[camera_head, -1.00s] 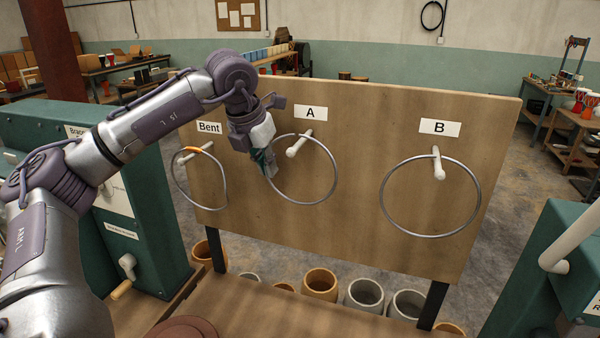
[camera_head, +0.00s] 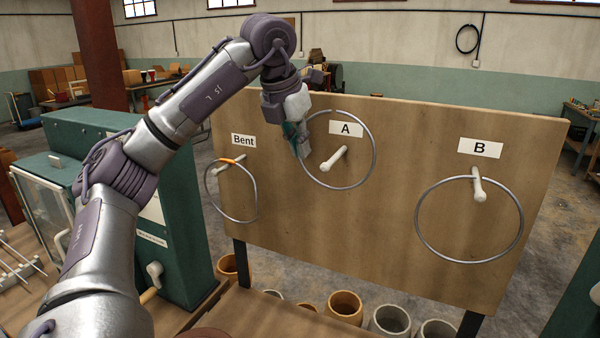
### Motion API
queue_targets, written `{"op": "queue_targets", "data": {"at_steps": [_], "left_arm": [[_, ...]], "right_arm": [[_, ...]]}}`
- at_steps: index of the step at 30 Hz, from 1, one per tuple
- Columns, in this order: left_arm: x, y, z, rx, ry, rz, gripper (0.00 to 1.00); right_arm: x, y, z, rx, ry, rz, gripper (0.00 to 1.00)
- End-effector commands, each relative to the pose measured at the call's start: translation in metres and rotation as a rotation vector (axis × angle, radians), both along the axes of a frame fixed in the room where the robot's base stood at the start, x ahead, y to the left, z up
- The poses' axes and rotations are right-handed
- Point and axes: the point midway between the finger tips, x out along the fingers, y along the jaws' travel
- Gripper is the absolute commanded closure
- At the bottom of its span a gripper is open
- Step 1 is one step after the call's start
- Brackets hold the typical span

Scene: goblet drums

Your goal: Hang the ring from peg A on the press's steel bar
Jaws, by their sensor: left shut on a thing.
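The thin grey ring at peg A (camera_head: 375,152) is held at its left side by my left gripper (camera_head: 301,146), which is shut on it. The pale peg A (camera_head: 335,158) shows inside the ring's outline, near its middle. The ring's top is well above the peg and does not rest on it. I cannot tell whether the ring is still around the peg or in front of its tip. No steel bar can be made out clearly. My right gripper is not in view.
The wooden board (camera_head: 390,225) also bears a ring at peg B (camera_head: 521,222) and an orange-marked ring at Bent (camera_head: 256,196). A green machine (camera_head: 185,220) stands at the left. Several pots (camera_head: 390,320) stand below the board.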

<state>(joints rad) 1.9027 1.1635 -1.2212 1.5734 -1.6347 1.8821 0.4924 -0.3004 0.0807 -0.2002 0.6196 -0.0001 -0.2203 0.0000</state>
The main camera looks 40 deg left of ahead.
Motion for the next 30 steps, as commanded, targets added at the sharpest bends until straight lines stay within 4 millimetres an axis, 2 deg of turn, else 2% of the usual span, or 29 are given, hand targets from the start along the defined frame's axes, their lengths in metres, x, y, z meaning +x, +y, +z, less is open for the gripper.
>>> {"op": "queue_targets", "data": {"at_steps": [3,6,17,27,30], "left_arm": [[0.001,-0.001,0.017,-0.001,-0.003,0.001,1.0],[0.0,0.0,0.024,-0.001,-0.001,0.0,1.0],[-0.001,0.0,0.026,0.0,0.0,0.0,1.0],[-0.027,-0.008,0.025,0.0,-0.003,0.0,1.0],[-0.035,-0.01,0.029,0.001,-0.003,0.001,1.0]], "right_arm": [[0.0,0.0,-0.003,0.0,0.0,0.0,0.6],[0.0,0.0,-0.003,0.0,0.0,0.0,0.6],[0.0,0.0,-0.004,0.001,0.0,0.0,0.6],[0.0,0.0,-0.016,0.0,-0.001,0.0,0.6],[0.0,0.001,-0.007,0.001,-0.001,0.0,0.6]]}}
